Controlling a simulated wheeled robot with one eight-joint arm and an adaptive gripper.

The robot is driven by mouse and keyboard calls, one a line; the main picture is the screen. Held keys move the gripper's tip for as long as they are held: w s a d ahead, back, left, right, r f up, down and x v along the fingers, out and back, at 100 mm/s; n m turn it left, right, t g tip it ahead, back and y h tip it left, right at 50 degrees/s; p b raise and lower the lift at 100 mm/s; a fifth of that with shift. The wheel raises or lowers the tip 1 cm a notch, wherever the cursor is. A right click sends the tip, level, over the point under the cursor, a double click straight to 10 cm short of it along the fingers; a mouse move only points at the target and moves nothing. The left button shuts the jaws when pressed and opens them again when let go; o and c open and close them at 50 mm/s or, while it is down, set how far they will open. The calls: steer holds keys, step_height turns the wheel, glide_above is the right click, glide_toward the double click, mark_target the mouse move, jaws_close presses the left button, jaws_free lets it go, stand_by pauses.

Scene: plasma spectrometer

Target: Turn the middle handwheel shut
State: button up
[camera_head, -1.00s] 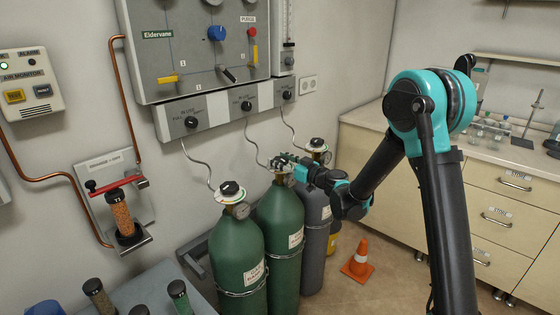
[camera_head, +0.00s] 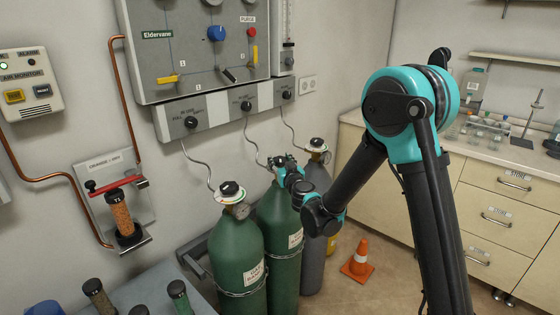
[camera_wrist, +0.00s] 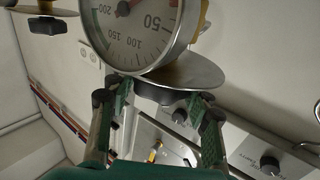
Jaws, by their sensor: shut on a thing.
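The middle green gas cylinder (camera_head: 280,222) stands upright between the left green cylinder (camera_head: 237,258) and a grey one (camera_head: 313,235). A metal disc (camera_wrist: 185,76) and a round pressure gauge (camera_wrist: 135,32) sit beside the handwheel. The wheel's turn angle cannot be told.
The left handwheel (camera_head: 231,188) and right handwheel (camera_head: 317,143) stand close on both sides. Thin hoses run up to the wall panel (camera_head: 205,62). An orange cone (camera_head: 359,259) stands on the floor before the cabinets (camera_head: 480,210).

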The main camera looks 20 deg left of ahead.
steer(key=m+t+h, duration=0.2)
steer(key=h, duration=0.1)
steer(key=shift+s+a+m+h, duration=0.1)
steer(key=shift+a+m+h, duration=0.05)
steer(key=shift+m+h, duration=0.25)
steer(key=shift+m+t+h, duration=0.7)
steer(key=shift+m+h, duration=0.9)
steer(key=shift+h, duration=0.9)
steer(key=shift+d+h, duration=0.2)
steer(key=shift+h, duration=0.1)
steer(key=o, duration=1.2)
steer(key=s, duration=0.8)
steer(key=s+d, duration=0.1)
steer(key=s, duration=0.2)
steer(key=shift+s, duration=0.4)
